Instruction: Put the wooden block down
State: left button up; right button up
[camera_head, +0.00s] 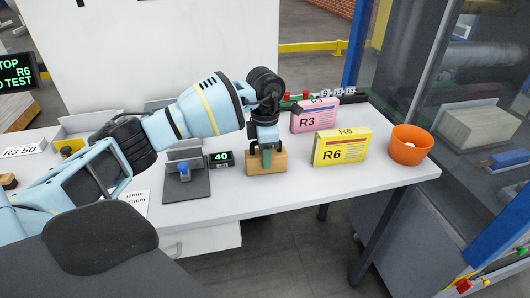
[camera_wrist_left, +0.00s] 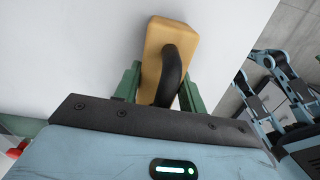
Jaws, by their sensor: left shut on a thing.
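The wooden block (camera_head: 278,162) is at the front middle of the white table (camera_head: 225,195), right of the small "40" display. My left gripper (camera_head: 266,156) is over it from above, shut on it. In the left wrist view the block (camera_wrist_left: 168,40) sits between the green fingers (camera_wrist_left: 157,88), with a dark curved handle (camera_wrist_left: 172,72) on its near side. The block looks upright and at or very near the tabletop; I cannot tell whether it touches. My right gripper does not show.
A "40" display (camera_head: 221,159) and a grey plate with a blue knob (camera_head: 184,172) are left of the block. Pink R3 (camera_head: 315,117) and yellow R6 (camera_head: 342,148) packs and an orange bowl (camera_head: 409,146) stand to the right. The table's front edge is close.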

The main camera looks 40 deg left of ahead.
pick_arm(q)
jog(key=shift+f, duration=0.1)
jog(key=o, duration=1.1)
notch_tip(320, 180, up, 12)
jog(key=shift+r, duration=0.15)
